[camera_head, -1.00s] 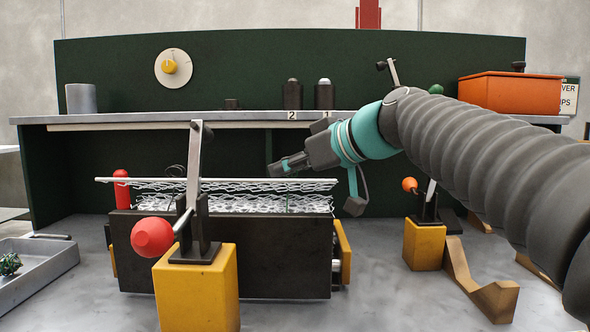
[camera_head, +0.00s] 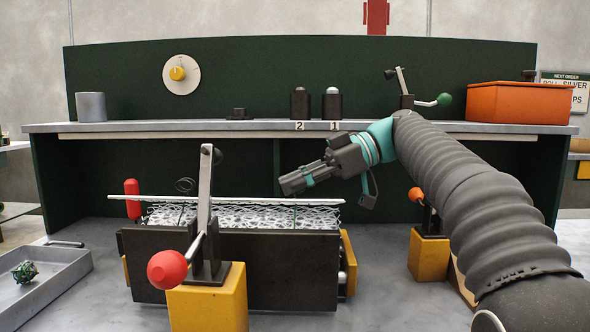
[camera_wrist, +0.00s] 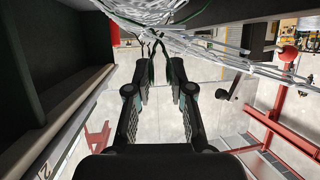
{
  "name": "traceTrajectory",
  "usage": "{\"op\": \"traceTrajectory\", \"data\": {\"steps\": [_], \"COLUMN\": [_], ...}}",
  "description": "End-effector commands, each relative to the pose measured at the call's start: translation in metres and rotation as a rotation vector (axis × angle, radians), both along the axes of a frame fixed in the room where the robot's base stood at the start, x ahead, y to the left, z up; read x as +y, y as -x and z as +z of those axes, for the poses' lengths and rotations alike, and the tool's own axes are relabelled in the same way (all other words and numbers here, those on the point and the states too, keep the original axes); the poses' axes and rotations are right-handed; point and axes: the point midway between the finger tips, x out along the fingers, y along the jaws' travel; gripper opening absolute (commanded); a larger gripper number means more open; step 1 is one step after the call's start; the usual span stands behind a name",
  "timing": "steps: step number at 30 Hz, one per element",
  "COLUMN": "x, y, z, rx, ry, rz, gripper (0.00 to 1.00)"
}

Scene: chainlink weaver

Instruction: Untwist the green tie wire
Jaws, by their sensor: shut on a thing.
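The green tie wire (camera_head: 295,213) shows as a thin upright line on the silvery chainlink mesh (camera_head: 250,216), right of its middle. My gripper (camera_head: 289,186) is just above and left of that wire, its fingers angled down to the left by the pale bar (camera_head: 225,200) along the mesh top. In the wrist view my gripper (camera_wrist: 159,62) has its fingertips drawn in at thin dark strands hanging by the mesh (camera_wrist: 225,52). It is shut on the tie wire; the exact contact and the twist are hard to make out.
A red-knobbed lever (camera_head: 167,270) on a yellow block stands in front of the mesh. An orange-knobbed lever (camera_head: 416,196) stands at right. A grey tray (camera_head: 60,290) holding a green wire tangle (camera_head: 25,272) is at left. The shelf (camera_head: 230,127) runs behind.

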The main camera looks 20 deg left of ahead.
Motion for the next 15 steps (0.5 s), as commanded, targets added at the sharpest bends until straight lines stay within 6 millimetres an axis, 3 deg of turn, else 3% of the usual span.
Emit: {"op": "traceTrajectory", "data": {"steps": [15], "x": [0.0004], "y": [0.0002], "z": [0.0006], "rx": [-0.002], "ry": [-0.001], "rz": [0.184], "gripper": [0.0]}}
